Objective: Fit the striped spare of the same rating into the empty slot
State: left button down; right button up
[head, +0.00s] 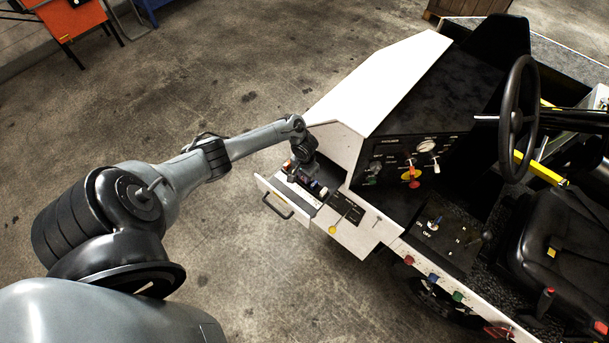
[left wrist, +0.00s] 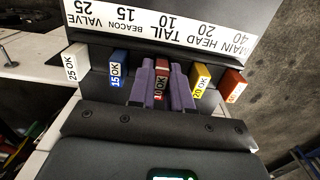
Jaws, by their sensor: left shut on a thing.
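My left gripper (left wrist: 163,88) is shut on a red fuse (left wrist: 161,72), one finger on each side of it. The fuse carries a label reading 10, partly hidden by the fingers; I cannot make out stripes. It stands in the row under the TAIL 10 label on the white label strip (left wrist: 160,25). How deep it sits is hidden. In the head view the left gripper (head: 302,172) is over the open white drawer (head: 286,207) at the vehicle's front. My right gripper is out of view.
In the row stand a white 25 fuse (left wrist: 73,62), a blue 15 fuse (left wrist: 118,70), a yellow 20 fuse (left wrist: 201,80) and an orange-red fuse (left wrist: 232,86) under MAIN 40. The black dashboard (head: 405,165) and steering wheel (head: 517,107) are to the right. Open floor lies left.

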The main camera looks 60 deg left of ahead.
pick_arm(q)
jog(key=shift+f, duration=0.15)
jog(key=c, duration=1)
grip_release()
notch_tip(320, 180, up, 11)
jog(key=shift+f+p, duration=0.1)
jog(key=shift+p, duration=0.9)
